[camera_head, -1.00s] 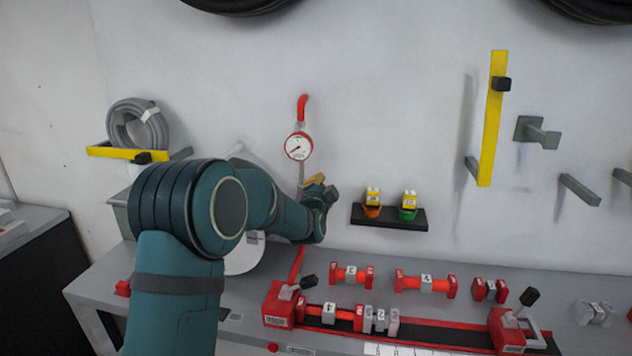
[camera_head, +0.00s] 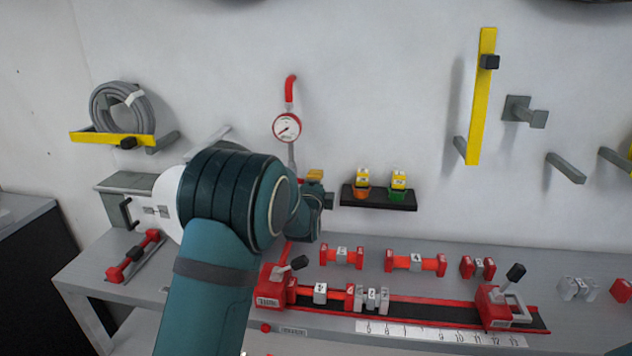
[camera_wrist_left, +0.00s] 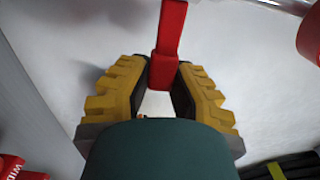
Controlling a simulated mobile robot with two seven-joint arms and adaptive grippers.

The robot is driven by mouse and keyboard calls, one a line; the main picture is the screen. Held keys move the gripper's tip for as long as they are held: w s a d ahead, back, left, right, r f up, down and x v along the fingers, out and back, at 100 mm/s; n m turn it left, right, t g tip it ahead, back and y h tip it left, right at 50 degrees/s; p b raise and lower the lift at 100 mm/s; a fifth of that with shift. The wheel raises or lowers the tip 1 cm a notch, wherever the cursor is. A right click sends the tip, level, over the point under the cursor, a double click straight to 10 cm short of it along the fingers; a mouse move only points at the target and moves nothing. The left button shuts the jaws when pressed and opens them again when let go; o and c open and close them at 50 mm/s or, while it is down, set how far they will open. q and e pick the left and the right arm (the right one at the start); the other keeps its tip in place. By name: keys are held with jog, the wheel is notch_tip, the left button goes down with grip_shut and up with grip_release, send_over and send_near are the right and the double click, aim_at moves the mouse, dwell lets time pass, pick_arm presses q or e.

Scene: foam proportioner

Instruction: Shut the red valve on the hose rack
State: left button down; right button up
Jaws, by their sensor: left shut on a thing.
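My left gripper (camera_wrist_left: 162,80) is shut on a red handle (camera_wrist_left: 168,45) in the left wrist view, which I take for the red valve's handle. The handle stands between the two yellow ribbed fingers and extends upward beyond them. In the head view the left gripper (camera_head: 315,178) is by the wall, below and right of a round gauge (camera_head: 287,128) on a pipe with a red curved top (camera_head: 290,88). My own arm hides the held handle and most of the fingers there. My right gripper is out of view.
A yellow-fronted rack (camera_head: 105,139) holds a coiled grey hose (camera_head: 122,108) at left. A black shelf (camera_head: 378,199) with two small yellow-topped pieces is right of my gripper. Below, the grey bench (camera_head: 225,312) carries red clamps and several numbered pieces.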

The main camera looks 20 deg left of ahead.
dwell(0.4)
pick_arm(q)
jog(key=c, duration=0.8)
grip_release()
jog(key=shift+a, duration=0.1)
jog(key=v, duration=1.2)
